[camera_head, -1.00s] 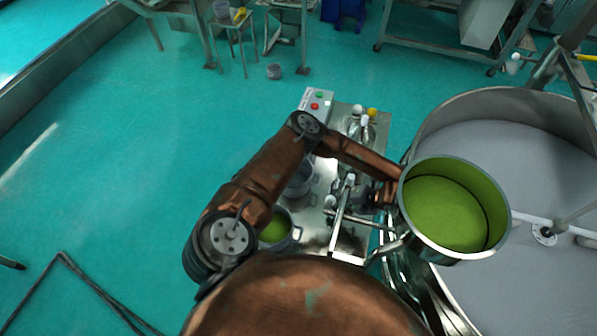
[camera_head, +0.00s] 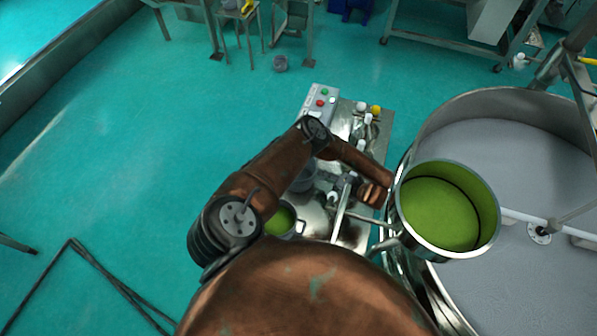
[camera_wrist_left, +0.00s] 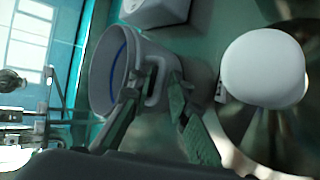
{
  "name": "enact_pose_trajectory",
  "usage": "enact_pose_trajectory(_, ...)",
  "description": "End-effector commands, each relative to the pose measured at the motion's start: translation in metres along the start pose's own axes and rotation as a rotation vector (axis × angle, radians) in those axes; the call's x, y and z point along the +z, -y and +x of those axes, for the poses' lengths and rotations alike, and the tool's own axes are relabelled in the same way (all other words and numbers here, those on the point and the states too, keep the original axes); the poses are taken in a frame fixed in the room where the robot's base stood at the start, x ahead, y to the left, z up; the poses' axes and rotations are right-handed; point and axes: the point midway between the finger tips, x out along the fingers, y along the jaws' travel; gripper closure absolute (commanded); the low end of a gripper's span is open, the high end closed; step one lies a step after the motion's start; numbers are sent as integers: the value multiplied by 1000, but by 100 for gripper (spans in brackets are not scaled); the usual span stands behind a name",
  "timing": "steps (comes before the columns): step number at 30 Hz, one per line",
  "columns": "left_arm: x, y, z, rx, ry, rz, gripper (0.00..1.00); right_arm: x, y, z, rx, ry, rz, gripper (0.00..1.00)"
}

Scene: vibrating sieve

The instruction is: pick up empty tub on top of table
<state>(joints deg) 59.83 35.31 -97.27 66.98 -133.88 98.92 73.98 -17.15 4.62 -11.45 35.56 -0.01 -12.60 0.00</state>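A grey tub (camera_head: 304,182) stands on the metal table (camera_head: 312,222), partly hidden behind my left arm in the head view. In the left wrist view a pale tub (camera_wrist_left: 104,72) with a blue line around its inner wall appears empty inside. Its handle (camera_wrist_left: 156,82) lies between the fingers of my left gripper (camera_wrist_left: 153,95). The fingers look apart, and I cannot tell whether they touch the handle. In the head view the left gripper (camera_head: 347,188) is small and partly hidden by my wrist. My right gripper is in neither view.
A tub with green contents (camera_head: 281,219) stands at the table's near left. A larger green-filled tub (camera_head: 440,212) is at the left rim of the big round sieve (camera_head: 500,105).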

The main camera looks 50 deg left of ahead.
Motion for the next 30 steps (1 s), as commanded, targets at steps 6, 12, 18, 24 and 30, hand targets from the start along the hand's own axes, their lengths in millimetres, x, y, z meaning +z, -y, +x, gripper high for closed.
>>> enact_pose_trajectory(6, 0, 1, 2, 0, 0, 1, 83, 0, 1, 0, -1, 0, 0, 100)
enact_pose_trajectory(12, 0, 1, 2, 0, 0, 1, 95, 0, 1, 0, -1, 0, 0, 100)
enact_pose_trajectory(18, 0, 0, 2, 0, 0, 1, 100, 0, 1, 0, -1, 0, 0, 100)
enact_pose_trajectory(24, 0, 0, 2, 1, 0, 1, 100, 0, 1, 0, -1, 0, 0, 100)
enact_pose_trajectory(30, 0, 0, 1, 0, 0, 0, 100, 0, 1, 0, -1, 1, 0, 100)
